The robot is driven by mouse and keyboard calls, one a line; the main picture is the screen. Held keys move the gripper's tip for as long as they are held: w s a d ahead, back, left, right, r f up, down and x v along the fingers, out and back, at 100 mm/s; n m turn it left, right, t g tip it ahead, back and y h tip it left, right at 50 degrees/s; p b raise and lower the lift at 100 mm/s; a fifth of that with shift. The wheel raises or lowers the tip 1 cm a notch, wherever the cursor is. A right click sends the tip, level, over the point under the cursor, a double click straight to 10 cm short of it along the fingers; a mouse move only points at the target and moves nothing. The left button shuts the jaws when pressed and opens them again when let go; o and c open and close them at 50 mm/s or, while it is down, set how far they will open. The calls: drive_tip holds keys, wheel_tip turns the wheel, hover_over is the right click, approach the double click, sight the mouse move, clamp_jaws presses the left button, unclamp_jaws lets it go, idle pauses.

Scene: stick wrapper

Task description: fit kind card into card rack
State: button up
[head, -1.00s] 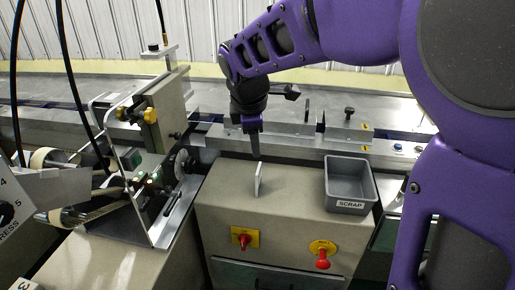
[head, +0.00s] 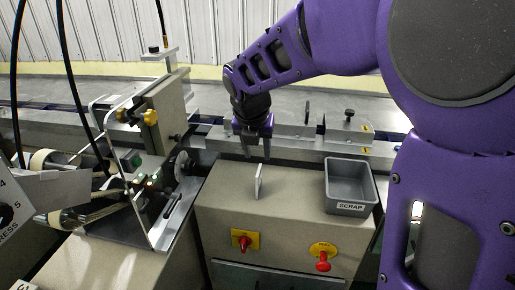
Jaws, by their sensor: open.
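A thin white upright piece (head: 259,182), probably the kind card, stands nearly edge-on on top of the beige cabinet. My gripper (head: 257,155) points down just behind and above it, with its two grey fingers apart and nothing seen between them. The fingertips look clear of the white piece, though the depth gap is hard to judge. I cannot pick out the card rack with certainty.
A grey bin marked SCRAP (head: 351,187) sits at the cabinet's right. Red knobs (head: 244,240) are on the cabinet front (head: 285,225). The wrapper mechanism (head: 150,175) stands close on the left. A metal rail (head: 345,140) runs behind. The cabinet top between white piece and bin is clear.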

sight(258, 171)
drive_tip(key=b+x, duration=0.1)
drive_tip(key=x, duration=0.6)
drive_tip(key=shift+f, duration=0.25)
drive_tip(key=b+x, duration=0.1)
drive_tip(key=x, duration=0.4)
drive_tip(key=shift+a, duration=0.15)
drive_tip(key=shift+c, duration=0.2)
clamp_jaws()
